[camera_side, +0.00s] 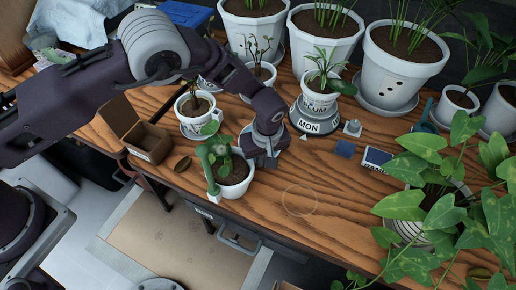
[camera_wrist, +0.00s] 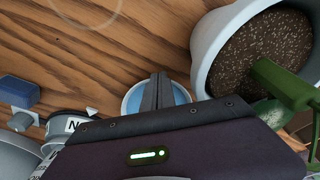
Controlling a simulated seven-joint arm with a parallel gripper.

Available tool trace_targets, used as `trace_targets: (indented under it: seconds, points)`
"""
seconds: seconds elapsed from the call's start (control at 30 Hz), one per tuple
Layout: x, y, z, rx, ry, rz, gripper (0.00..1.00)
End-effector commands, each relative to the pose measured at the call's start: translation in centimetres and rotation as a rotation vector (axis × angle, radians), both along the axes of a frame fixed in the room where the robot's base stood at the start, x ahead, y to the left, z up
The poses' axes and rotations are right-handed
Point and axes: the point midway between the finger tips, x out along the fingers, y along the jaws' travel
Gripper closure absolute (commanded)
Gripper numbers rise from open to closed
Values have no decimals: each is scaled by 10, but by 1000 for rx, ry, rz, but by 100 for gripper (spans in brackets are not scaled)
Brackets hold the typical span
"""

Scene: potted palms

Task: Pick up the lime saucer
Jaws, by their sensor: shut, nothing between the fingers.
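I cannot make out a lime-coloured saucer in either view. My gripper (camera_side: 268,160) is low over the wooden table, just right of a white pot (camera_side: 234,178) with a green plant. In the wrist view my gripper's fingers (camera_wrist: 158,92) are together and empty. They stand in front of a small round blue thing with a pale rim (camera_wrist: 132,104), which they and my gripper's body partly hide. I cannot tell whether they touch it. The white pot with dark soil also shows close by in the wrist view (camera_wrist: 203,62).
A white pot on a saucer lettered MON (camera_side: 309,126) stands behind and right of my gripper. A small blue block (camera_side: 345,148) lies right of it. A leafy plant (camera_side: 440,190) fills the right side. The table around a faint ring mark (camera_side: 300,201) is clear.

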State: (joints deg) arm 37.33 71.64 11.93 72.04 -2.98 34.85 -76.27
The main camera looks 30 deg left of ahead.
Motion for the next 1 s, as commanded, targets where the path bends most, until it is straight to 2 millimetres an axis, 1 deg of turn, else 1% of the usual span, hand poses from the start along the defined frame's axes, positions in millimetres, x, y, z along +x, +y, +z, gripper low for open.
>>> trace_targets:
  seconds: [0.03,0.1,0.7,0.8,0.9,1.0]
  points:
    - [-11,-12,0,1,1,-6,100]
    - [-27,-27,0,0,0,-7,100]
    - [-154,-154,-1,-2,4,-6,100]
    - [-174,-173,-1,-3,6,-7,100]
    - [-189,-188,-1,-2,5,-8,100]
    - [-199,-198,-1,-2,3,-5,100]
